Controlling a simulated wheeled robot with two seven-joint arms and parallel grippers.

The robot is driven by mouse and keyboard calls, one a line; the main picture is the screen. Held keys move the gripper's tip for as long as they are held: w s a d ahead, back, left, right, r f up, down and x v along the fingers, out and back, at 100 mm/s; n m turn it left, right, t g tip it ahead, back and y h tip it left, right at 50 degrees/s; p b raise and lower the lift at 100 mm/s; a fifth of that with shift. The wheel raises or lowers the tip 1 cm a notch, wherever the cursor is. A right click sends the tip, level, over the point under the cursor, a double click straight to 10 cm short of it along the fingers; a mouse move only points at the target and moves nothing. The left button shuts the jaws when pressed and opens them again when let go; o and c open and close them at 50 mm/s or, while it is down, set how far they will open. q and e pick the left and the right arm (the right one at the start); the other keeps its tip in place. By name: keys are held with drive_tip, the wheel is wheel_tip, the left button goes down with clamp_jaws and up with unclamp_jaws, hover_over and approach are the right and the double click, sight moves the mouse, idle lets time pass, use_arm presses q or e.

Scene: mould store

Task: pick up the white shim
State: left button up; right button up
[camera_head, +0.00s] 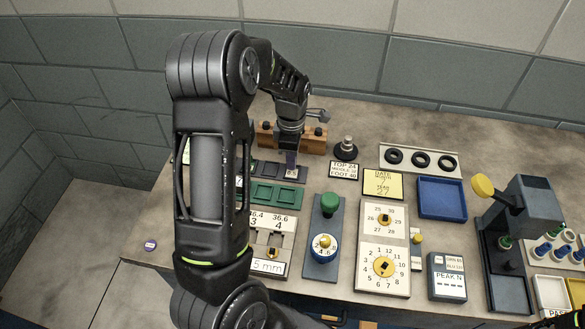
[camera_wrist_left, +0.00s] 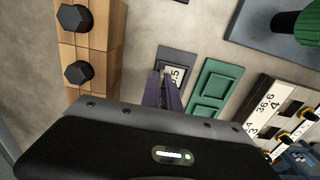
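The white shim (camera_wrist_left: 174,73), marked with what looks like 0.5, lies in a recess of the dark grey tray (camera_wrist_left: 187,60) in the left wrist view. My left gripper (camera_wrist_left: 161,76) is right at the shim, its narrow fingers close together and partly covering it. Whether the fingertips grip the shim does not show.
A green tray (camera_head: 275,194) lies right in front of the dark tray. A wooden block with black knobs (camera_head: 263,138) stands behind. A black-based knob (camera_head: 346,149) and a sign (camera_head: 344,170) are to the right. A blue tray (camera_head: 441,197) sits farther right.

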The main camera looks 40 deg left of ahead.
use_arm(q)
clamp_jaws()
wheel_tip(320, 180, up, 10)
idle(0.7)
idle(0.5)
